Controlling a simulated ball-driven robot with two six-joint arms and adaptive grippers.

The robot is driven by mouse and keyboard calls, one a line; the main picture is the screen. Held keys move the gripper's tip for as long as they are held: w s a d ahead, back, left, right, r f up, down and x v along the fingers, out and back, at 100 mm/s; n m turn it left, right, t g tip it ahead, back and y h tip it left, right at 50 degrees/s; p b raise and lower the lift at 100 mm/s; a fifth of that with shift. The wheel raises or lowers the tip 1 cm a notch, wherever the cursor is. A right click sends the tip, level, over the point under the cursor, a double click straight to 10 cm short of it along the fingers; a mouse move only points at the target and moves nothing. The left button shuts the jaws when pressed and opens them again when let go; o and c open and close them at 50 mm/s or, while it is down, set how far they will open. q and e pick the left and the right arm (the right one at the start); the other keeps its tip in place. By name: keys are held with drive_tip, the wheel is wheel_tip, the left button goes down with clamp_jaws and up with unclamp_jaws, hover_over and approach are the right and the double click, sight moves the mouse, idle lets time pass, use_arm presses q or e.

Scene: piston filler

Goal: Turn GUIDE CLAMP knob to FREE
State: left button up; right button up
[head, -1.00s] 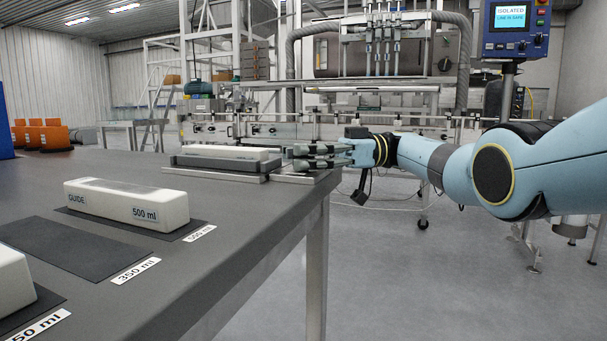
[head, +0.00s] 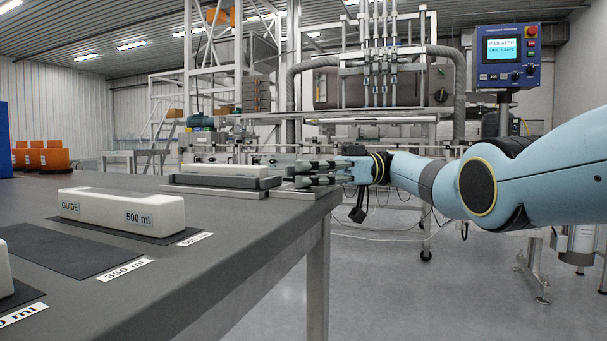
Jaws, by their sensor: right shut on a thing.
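My right gripper (head: 298,173) reaches in from the right at the far corner of the grey table. Its fingers are shut at the right end of the guide fixture (head: 212,181), a dark base on metal plates with a white guide block (head: 225,170) on top. The GUIDE CLAMP knob cannot be made out; the fingers cover the spot where they grip. Its FREE mark and pointer are not readable. My left gripper is out of view.
A white 500 ml guide (head: 115,208) lies on a dark mat at the table's left. The 350 ml mat (head: 60,250) is bare. The filling machine (head: 375,90) stands behind. A control panel (head: 506,56) reads ISOLATED, LINE IS SAFE. Floor right of the table is open.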

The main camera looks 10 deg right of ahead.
drive_tip(key=shift+f, duration=0.1)
drive_tip(key=o, duration=1)
drive_tip(key=shift+c, duration=0.2)
wheel_tip(320, 180, up, 10)
drive_tip(key=shift+r, duration=0.1)
